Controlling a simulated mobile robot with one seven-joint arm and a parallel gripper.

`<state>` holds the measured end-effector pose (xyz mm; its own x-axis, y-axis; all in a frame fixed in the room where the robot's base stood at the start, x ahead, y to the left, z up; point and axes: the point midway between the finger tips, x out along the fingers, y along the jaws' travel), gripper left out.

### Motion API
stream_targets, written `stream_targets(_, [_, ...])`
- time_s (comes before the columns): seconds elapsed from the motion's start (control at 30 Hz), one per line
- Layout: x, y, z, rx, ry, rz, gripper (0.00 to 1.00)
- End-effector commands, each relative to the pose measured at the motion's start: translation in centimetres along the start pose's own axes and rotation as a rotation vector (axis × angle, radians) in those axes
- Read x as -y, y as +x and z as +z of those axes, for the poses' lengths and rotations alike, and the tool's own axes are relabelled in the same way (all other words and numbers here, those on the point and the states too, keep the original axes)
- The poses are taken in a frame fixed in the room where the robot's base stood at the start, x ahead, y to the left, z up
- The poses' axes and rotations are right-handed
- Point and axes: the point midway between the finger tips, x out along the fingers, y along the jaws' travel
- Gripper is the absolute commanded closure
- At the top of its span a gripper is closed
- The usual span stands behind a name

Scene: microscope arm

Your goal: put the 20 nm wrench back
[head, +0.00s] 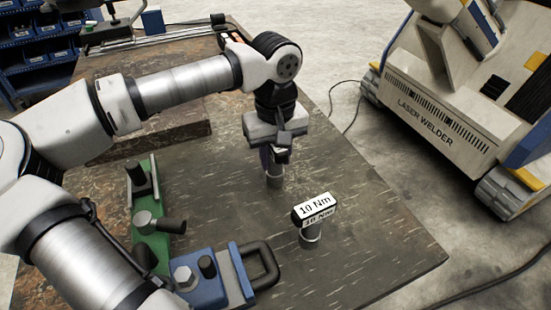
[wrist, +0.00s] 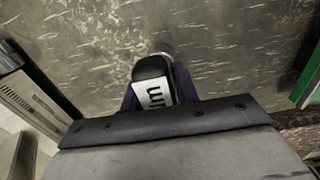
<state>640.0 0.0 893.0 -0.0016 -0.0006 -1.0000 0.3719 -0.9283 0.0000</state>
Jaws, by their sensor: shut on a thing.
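My gripper (head: 272,158) points down over the middle of the table and is shut on a wrench. In the wrist view the wrench (wrist: 155,92) shows a black head with a white label between the purple fingers; only an "m" reads, its number is hidden. In the head view the gripper covers most of it. A grey metal cylinder (head: 275,178) shows directly below the fingers; I cannot tell whether it is a holder or part of the wrench. A second wrench head marked 10 Nm (head: 316,208) stands upright on a similar cylinder, nearer and to the right.
A green fixture (head: 150,225) and a blue clamp block (head: 217,277) with a black handle stand at the left front of the table (head: 385,235). The table's right side is clear. A laser welder (head: 455,115) stands on the floor beyond the right edge.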

Motion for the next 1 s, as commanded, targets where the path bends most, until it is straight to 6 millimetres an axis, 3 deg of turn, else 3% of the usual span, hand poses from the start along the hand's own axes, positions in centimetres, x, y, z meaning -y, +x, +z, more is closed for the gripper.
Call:
stream_targets(0.1, [0.0, 1.3, 0.1, 0.000, 0.002, 0.001, 1.00])
stream_targets(0.27, [0.0, 1.4, 0.0, -0.001, 0.002, 0.001, 1.00])
stream_targets(0.3, [0.0, 1.4, 0.0, 0.000, 0.002, 0.000, 0.68])
stream_targets(0.47, [0.0, 1.4, 0.1, 0.000, 0.002, 0.000, 0.48])
stream_targets(0.77, [0.0, 1.2, 0.0, 0.000, 0.001, 0.001, 0.48])
stream_targets(0.87, [-0.1, 0.5, 0.0, -0.001, 0.001, 0.001, 0.48])
stream_targets(1.0, [-0.1, -2.0, 0.0, -0.002, 0.001, 0.002, 0.48])
